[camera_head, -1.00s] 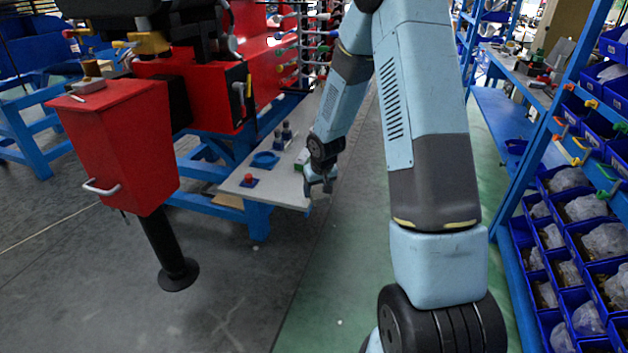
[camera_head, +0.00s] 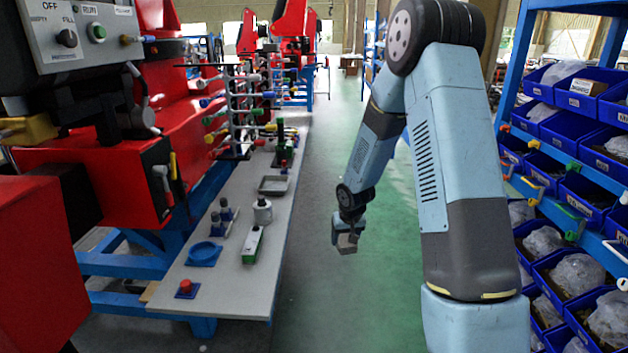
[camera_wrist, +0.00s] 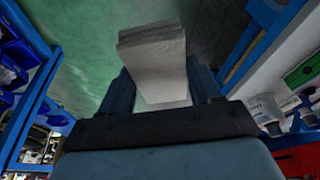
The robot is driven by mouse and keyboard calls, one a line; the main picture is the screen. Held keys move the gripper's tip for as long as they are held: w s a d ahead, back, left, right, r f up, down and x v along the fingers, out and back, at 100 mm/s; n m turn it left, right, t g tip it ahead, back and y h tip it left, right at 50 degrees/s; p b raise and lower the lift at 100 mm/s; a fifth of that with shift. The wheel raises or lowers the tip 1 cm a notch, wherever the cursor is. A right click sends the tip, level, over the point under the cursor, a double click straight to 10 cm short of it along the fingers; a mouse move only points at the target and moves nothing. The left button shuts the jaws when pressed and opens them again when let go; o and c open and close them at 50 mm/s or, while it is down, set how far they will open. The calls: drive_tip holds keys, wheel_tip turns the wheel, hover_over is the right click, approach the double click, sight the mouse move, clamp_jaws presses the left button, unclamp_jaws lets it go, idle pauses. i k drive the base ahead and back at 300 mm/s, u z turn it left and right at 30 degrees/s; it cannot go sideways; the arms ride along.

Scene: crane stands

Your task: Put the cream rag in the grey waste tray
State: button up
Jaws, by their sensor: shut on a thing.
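My gripper (camera_head: 348,240) is shut on the cream rag (camera_head: 347,243), which looks like a folded, pale block. In the wrist view the rag (camera_wrist: 155,62) sits between the two fingers (camera_wrist: 158,88) and sticks out past them. My gripper holds it in the air over the green floor, to the right of the grey bench. The grey waste tray (camera_head: 273,185) is a shallow rectangular tray on the bench, farther back and to the left of my gripper. It looks empty from here.
The long grey bench (camera_head: 262,285) carries a blue dish (camera_head: 205,252), a red button piece (camera_head: 185,288), a green-and-white box (camera_head: 252,246), a grey bottle (camera_head: 262,210) and small dark bottles (camera_head: 226,211). Blue bin racks (camera_head: 575,215) stand on the right. Green floor is clear between.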

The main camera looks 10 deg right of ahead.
sight(273, 188)
drive_tip(key=z, duration=0.3)
drive_tip(key=i, duration=1.45)
drive_tip(key=u, duration=0.7)
